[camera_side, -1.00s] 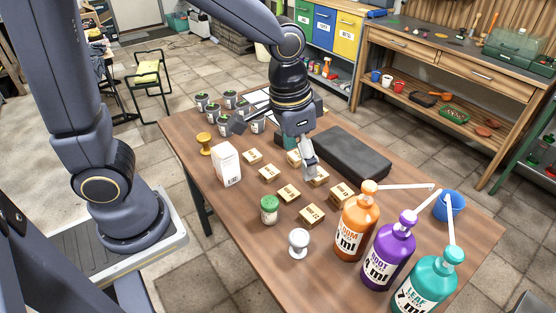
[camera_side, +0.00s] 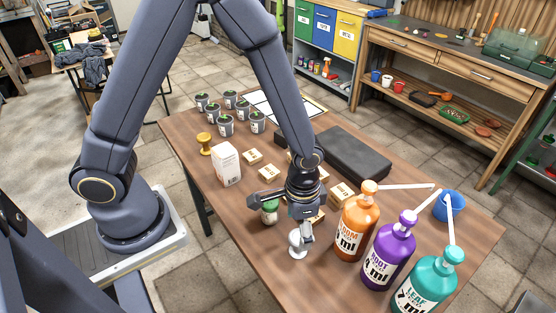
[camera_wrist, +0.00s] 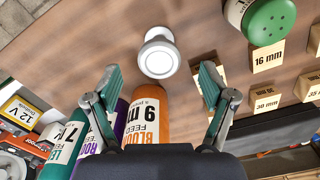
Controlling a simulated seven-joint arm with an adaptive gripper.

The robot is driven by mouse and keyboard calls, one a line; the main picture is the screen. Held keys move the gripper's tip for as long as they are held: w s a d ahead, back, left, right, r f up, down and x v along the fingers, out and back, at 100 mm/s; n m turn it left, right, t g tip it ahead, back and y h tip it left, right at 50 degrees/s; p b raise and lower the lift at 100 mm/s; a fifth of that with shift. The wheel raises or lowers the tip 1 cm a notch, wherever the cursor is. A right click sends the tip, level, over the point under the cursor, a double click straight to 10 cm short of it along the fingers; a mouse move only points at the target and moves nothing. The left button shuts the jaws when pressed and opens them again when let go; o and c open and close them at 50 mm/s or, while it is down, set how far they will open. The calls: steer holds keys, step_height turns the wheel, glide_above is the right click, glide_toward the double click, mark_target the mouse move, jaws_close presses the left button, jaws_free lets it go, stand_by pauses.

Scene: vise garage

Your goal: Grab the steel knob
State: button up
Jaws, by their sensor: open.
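The steel knob (camera_side: 296,250) is pale silver and stands upright on the wooden table near its front edge. In the wrist view the knob (camera_wrist: 159,56) shows at top centre, its round face toward the camera. My gripper (camera_side: 303,236) is low over the table right at the knob in the side view and partly covers it. In the wrist view my gripper (camera_wrist: 160,80) has its two fingers wide apart, with the knob in the gap between them, a little beyond the tips. Nothing is held. I cannot tell whether a finger touches the knob.
A green-lidded jar (camera_side: 269,213) stands close to the left. Orange (camera_side: 356,226), purple (camera_side: 388,257) and teal (camera_side: 430,284) pump bottles stand to the right. Several wooden blocks (camera_side: 343,194) and a black case (camera_side: 345,155) lie behind. The table front is clear.

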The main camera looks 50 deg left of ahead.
mark_target(299, 236)
step_height(299, 236, down, 5)
steer(key=shift+w+d+r, duration=0.1)
steer(key=shift+w, duration=0.05)
steer(key=c, duration=1.4)
